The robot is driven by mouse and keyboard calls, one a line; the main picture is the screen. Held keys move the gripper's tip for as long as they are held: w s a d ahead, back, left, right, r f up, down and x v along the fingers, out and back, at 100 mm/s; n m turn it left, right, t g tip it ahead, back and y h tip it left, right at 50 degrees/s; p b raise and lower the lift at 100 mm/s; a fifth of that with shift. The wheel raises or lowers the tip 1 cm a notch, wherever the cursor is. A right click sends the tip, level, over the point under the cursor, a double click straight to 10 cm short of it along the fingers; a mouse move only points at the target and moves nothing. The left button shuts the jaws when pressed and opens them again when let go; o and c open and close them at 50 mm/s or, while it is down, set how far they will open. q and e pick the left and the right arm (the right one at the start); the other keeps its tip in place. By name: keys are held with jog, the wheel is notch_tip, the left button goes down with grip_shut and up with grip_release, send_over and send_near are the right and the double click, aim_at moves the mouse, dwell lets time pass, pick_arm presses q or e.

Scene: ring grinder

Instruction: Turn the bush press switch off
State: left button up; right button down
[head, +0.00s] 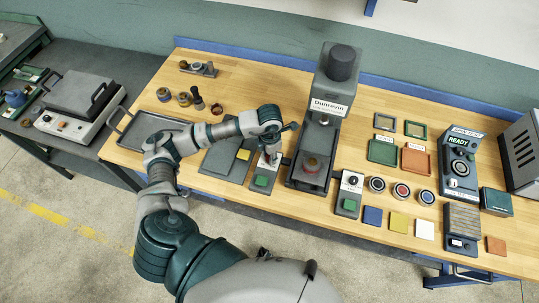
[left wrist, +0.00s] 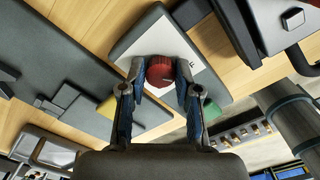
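The bush press (head: 323,125) stands upright at the back middle of the bench, with "Dunrevin" on its front. A small switch box with a green square (head: 262,181) sits just left of its base. My left gripper (head: 270,157) points down over this box and hides its knob in the head view. In the left wrist view, a red knob (left wrist: 160,72) sits on the box's white plate (left wrist: 180,42), with part of a letter label beside it. The left gripper (left wrist: 160,75) is open, its fingers on either side of the knob; contact is unclear. My right gripper is out of view.
A second switch box (head: 349,193) with a black knob stands right of the press. Several round buttons and coloured squares lie further right, near a "READY" unit (head: 460,165). A grey tray (head: 150,128) and dark plate (head: 222,163) lie to the left.

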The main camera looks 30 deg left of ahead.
pick_arm(q)
jog(key=o, duration=0.4)
jog(key=shift+w, duration=0.15)
jog(key=shift+c, duration=0.2)
jog(key=shift+r, duration=0.1)
notch_tip(320, 180, up, 12)
jog(key=shift+f, duration=0.25)
